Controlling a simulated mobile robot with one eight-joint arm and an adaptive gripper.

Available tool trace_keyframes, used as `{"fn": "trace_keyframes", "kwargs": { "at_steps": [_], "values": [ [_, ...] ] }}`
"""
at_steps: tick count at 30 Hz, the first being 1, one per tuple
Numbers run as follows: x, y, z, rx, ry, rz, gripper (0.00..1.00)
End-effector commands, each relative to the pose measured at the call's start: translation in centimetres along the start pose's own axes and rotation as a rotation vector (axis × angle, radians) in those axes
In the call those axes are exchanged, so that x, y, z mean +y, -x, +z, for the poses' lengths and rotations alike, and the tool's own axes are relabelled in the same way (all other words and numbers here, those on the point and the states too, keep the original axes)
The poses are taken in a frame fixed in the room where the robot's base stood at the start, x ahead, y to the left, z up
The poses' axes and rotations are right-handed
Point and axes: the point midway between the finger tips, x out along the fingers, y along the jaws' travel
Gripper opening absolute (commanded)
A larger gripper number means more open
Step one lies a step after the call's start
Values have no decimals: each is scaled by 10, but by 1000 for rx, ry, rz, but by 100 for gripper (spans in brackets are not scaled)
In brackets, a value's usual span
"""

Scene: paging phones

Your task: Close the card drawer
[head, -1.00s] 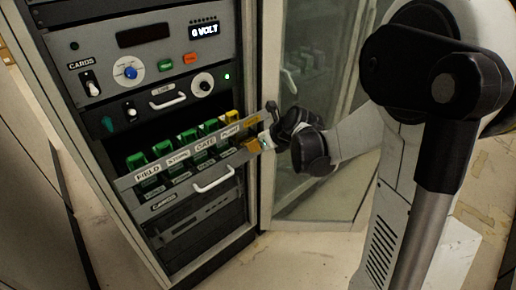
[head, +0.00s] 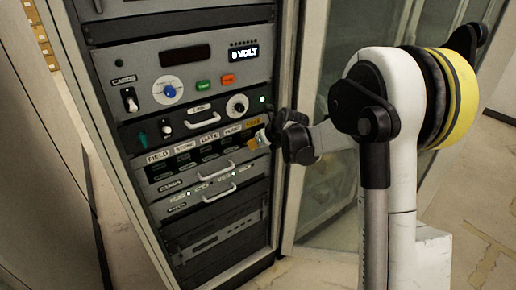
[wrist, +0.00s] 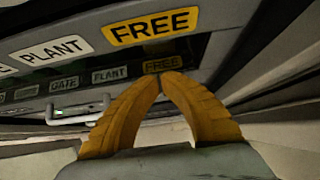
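The card drawer (head: 199,144) is a grey-fronted unit in the rack, with a strip of labels along its top including FIELD, GATE and PLANT. The drawer's pale handle (head: 208,172) also shows in the wrist view (wrist: 80,110). My gripper (head: 262,138) is at the right end of the drawer front. In the wrist view its yellow fingertips (wrist: 164,75) meet with nothing between them, by the lower FREE label.
A glass-fronted cabinet door (head: 330,180) stands close on the right, behind my arm.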

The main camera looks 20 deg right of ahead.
Motion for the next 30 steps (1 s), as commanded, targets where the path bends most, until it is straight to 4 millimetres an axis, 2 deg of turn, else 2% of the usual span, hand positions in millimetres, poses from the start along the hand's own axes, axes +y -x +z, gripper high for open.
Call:
{"fn": "trace_keyframes", "kwargs": {
  "at_steps": [11,14,17,27,30],
  "values": [
    [0,0,0,0,0,0,0],
    [0,6,0,-1,-1,-1,0],
    [-1,21,0,0,-2,-1,0],
    [0,94,0,0,-1,-1,0],
    [0,108,0,1,-1,-1,0]
  ]
}}
